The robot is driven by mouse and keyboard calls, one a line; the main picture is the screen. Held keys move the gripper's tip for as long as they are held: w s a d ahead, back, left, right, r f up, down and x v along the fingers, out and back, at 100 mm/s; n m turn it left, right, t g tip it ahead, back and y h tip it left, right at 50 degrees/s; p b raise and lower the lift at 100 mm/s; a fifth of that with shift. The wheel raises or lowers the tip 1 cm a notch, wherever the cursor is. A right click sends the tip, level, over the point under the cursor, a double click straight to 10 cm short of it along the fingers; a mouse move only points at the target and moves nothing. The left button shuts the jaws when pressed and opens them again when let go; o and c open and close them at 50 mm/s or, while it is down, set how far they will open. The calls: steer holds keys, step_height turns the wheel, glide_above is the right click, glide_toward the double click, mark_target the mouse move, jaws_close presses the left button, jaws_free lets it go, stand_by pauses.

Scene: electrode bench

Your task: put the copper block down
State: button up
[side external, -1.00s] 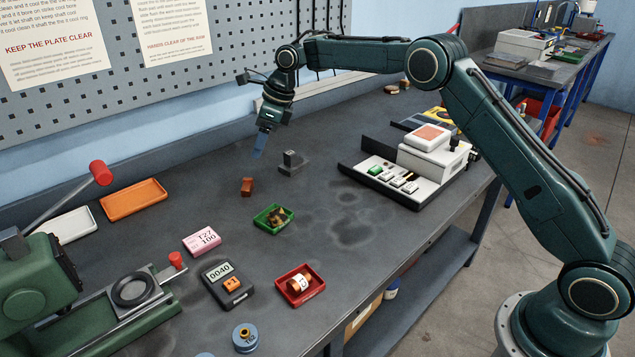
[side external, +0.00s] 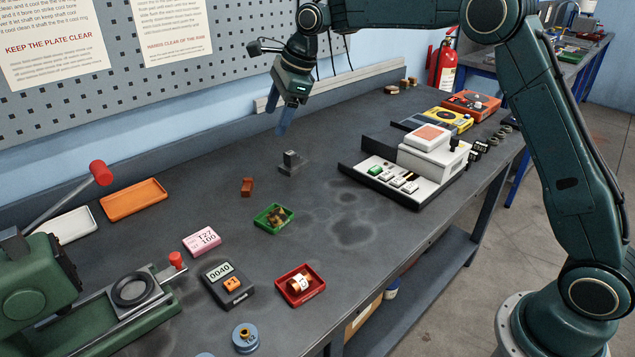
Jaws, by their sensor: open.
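The copper block (side external: 247,187) is a small brown-orange block resting on the dark bench top, left of a small grey block-shaped fixture (side external: 292,164). It stands apart from everything around it. My gripper (side external: 283,126) is open and empty. Its blue fingers point down, well above the bench, up and to the right of the copper block and above the fixture.
A green tray (side external: 260,221) with dark pieces, a pink label block (side external: 202,240), a scale (side external: 218,272) reading 0040 and a red tray (side external: 286,297) stand nearer the camera. A white instrument (side external: 423,178) stands right. The bench between has free room.

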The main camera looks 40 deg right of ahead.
steer(key=s+d+r+n+t+h, duration=0.1)
steer(key=s+r+n, duration=0.45)
steer(key=s, duration=0.55)
steer(key=s+d+r+n, duration=0.1)
steer(key=s+r+n, duration=0.4)
steer(key=s, duration=0.6)
steer(key=s+d+f+n+h, duration=0.1)
steer(key=s+f+n, duration=0.3)
steer(key=s, duration=0.6)
steer(key=s+d+f+n, duration=0.2)
steer(key=s+f+n, duration=0.2)
steer(key=s+n, duration=0.3)
steer(key=s, duration=0.3)
steer(key=shift+s+d+n+t+h, duration=0.15)
steer(key=shift+d+n+t+h, duration=0.15)
steer(key=shift+n+t+h, duration=0.1)
